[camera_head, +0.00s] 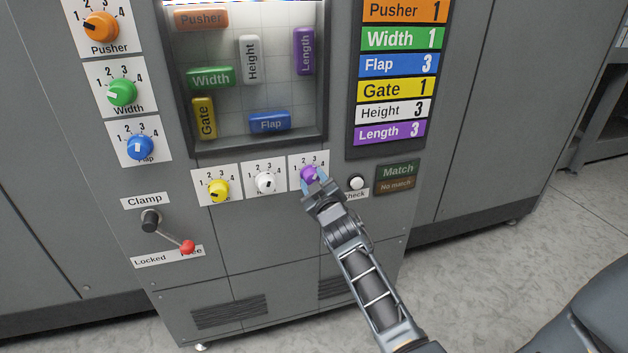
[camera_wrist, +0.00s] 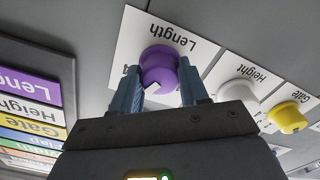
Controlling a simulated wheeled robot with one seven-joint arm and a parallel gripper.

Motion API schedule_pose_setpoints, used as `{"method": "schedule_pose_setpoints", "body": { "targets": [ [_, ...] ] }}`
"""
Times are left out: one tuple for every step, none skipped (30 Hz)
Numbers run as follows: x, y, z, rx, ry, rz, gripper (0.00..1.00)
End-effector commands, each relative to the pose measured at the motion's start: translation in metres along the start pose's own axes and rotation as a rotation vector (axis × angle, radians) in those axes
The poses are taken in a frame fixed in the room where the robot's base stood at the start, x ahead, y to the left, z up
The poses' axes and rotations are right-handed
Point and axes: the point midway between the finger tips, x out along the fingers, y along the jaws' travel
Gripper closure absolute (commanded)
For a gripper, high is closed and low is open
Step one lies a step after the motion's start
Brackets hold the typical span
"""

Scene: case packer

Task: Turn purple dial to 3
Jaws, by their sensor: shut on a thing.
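The purple dial (camera_head: 309,173) sits on a white plate at the right end of the lower dial row. In the wrist view the purple dial (camera_wrist: 159,68) is on a plate lettered "Length". My gripper (camera_head: 316,181) reaches it from below right. Its two fingers (camera_wrist: 160,88) stand on either side of the dial and are shut on it. The dial's pointer and part of its scale are hidden by the fingers, so I cannot tell its setting. A purple sign (camera_head: 390,133) reads "Length 3".
A white dial (camera_head: 265,182) and a yellow dial (camera_head: 218,190) are to the left. A white check button (camera_head: 356,182) is close at the right, beside the Match panel (camera_head: 397,171). The clamp lever (camera_head: 170,232) with a red knob is at lower left.

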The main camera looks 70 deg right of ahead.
Motion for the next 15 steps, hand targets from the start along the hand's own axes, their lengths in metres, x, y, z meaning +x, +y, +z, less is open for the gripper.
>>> {"method": "schedule_pose_setpoints", "body": {
  "targets": [
    [-0.0002,-0.0009,-0.0013,-0.024,0.001,-0.002,0.86],
    [-0.0003,-0.0008,-0.0011,-0.037,0.001,-0.002,0.86],
    [-0.0002,-0.0007,-0.001,-0.054,0.001,-0.002,0.86],
    [-0.0002,-0.0006,-0.0009,-0.065,0.001,-0.002,0.86],
    [-0.0003,-0.0007,-0.0008,-0.075,0.001,-0.002,0.86],
    [-0.0003,-0.0008,-0.0008,-0.088,0.001,-0.002,0.86],
    [-0.0003,-0.0009,-0.0007,-0.096,0.001,-0.002,0.86],
    [-0.0003,-0.0009,-0.0007,-0.102,0.001,-0.002,0.86],
    [-0.0003,-0.001,-0.0006,-0.109,0.001,-0.002,0.86],
    [-0.0003,-0.001,-0.0006,-0.113,0.001,-0.002,0.86],
    [-0.0003,-0.001,-0.0005,-0.116,0.002,-0.002,0.86],
    [-0.0003,-0.001,-0.0004,-0.12,0.001,-0.002,0.86],
    [-0.0003,-0.001,-0.0004,-0.122,0.002,-0.002,0.86],
    [-0.0003,-0.001,-0.0003,-0.123,0.001,-0.002,0.86],
    [-0.0003,-0.001,-0.0003,-0.124,0.001,-0.002,0.86]
  ]
}}
